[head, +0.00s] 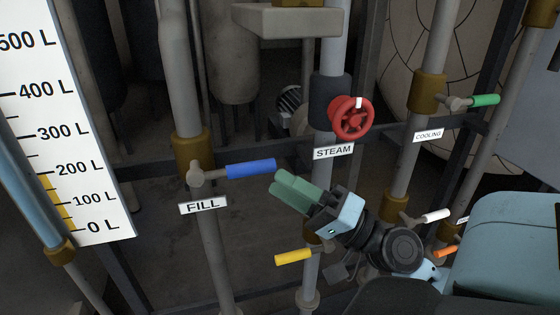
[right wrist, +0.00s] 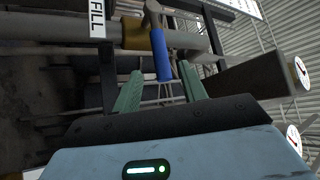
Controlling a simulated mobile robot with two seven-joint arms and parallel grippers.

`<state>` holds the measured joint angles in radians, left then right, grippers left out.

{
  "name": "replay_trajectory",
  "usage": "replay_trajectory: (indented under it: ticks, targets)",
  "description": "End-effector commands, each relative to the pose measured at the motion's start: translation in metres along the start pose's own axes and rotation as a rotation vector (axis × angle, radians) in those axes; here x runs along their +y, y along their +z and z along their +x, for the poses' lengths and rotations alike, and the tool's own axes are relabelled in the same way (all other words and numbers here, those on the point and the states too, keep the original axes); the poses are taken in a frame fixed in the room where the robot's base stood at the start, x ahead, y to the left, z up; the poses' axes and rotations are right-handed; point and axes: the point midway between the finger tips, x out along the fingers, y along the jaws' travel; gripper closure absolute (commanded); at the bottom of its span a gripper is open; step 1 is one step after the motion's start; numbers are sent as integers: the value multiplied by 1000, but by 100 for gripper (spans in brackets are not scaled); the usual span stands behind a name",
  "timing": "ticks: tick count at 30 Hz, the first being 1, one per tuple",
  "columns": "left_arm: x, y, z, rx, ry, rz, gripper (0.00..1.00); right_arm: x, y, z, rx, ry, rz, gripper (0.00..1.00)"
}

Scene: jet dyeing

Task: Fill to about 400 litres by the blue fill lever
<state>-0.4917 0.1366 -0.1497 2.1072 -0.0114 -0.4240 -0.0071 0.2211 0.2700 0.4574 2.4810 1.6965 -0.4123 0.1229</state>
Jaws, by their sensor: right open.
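The blue fill lever (head: 250,168) lies nearly level, pointing right from its valve on the fill pipe, above the FILL label (head: 203,205). My right gripper (head: 276,182) is open, its green fingertips just right of and slightly below the lever's free end. In the right wrist view the blue lever (right wrist: 162,55) shows between the two open fingers (right wrist: 160,72), its end near the fingertips; I cannot tell whether they touch. My left gripper is out of view.
The red STEAM handwheel (head: 352,118) and green COOLING lever (head: 485,100) are up to the right. A yellow lever (head: 293,257) is below my gripper; white (head: 435,215) and orange (head: 446,251) levers are to its right. A dark frame bar crosses behind the pipes.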

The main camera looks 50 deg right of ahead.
Motion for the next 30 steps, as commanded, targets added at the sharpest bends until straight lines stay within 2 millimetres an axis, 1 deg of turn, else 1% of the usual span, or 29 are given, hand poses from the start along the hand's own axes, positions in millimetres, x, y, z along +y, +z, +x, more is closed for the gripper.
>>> replay_trajectory:
  ticks: [14, 17, 20, 23, 24, 26, 27, 29, 30]
  targets:
    - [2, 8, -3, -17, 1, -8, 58, 0, 0, 0, 0, 0, 1, 58]
    - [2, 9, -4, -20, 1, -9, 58, 6, 3, -1, -4, 19, -6, 58]
    - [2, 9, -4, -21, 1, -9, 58, 29, 15, -8, -21, 90, -37, 58]
    - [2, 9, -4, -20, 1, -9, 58, 67, 40, -24, -64, 214, -97, 58]
    - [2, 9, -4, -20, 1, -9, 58, 86, 52, -34, -90, 273, -128, 58]
    - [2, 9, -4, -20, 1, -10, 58, 112, 73, -52, -136, 363, -179, 58]
    - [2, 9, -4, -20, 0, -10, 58, 128, 87, -65, -171, 420, -215, 58]
    - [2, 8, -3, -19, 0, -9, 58, 151, 109, -87, -230, 503, -267, 58]
    - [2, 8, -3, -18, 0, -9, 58, 164, 124, -103, -273, 555, -303, 58]
